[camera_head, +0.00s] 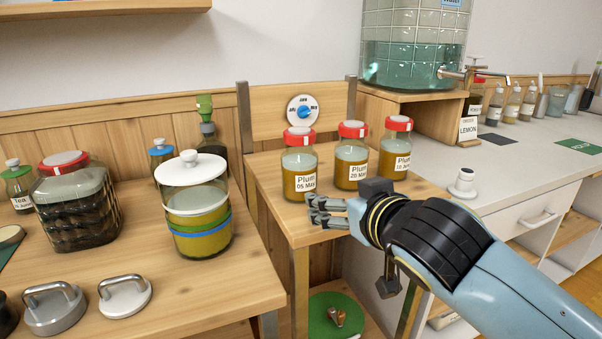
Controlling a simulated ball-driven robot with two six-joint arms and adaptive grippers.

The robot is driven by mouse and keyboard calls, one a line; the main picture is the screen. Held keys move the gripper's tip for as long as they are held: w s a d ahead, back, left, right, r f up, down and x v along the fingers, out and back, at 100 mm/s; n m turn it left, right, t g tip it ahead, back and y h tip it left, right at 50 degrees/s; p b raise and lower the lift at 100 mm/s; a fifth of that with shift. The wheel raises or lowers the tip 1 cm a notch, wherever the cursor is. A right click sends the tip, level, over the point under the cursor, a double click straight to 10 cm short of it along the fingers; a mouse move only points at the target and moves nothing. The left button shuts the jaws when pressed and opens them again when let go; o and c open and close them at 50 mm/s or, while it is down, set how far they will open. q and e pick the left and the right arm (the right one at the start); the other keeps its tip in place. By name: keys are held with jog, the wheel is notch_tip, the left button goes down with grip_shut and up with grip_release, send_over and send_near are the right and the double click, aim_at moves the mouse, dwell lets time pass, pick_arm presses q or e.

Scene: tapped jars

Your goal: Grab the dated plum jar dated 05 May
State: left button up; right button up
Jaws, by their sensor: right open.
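Three plum jars with red lids stand in a row on the small wooden stand. The left one, labelled "Plum 05 May" (299,166), is upright. The middle one reads "Plum 20 May" (351,157). The right plum jar (395,148) has a label whose date is hard to read. My right gripper (312,211) comes in from the right, its fingers pointing left. In the picture its fingertips show just below the 05 May jar, at the stand's front; it is open, holding nothing visible. My left gripper is not in view.
A left table (190,285) holds a white-lidded jar (197,215), a dark jar (75,210) and metal-handled weights. A water tank (412,60) with a tap stands behind right, by a white counter (520,165). A dial (303,111) is on the stand's backboard.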

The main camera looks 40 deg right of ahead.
aim_at(299, 131)
jog(key=w+r+t, duration=0.1)
jog(key=w+r, duration=0.1)
jog(key=w, duration=0.1)
jog(key=w+r+t, duration=0.2)
jog(key=w, duration=0.1)
jog(key=w+r+t+y, duration=0.1)
jog(key=w+r, duration=0.1)
jog(key=w, duration=0.1)
jog(key=shift+w+a+r+n+t+p, duration=0.15)
jog(key=shift+w+r+n+t+p, duration=0.15)
jog(key=shift+w+p, duration=0.1)
jog(key=x, duration=0.4)
jog(key=p+x, duration=0.1)
jog(key=x, duration=0.1)
jog(key=shift+d+f, duration=0.2)
jog(key=shift+d, duration=0.25)
jog(key=shift+s, duration=0.15)
jog(key=shift+c, duration=0.8)
grip_shut()
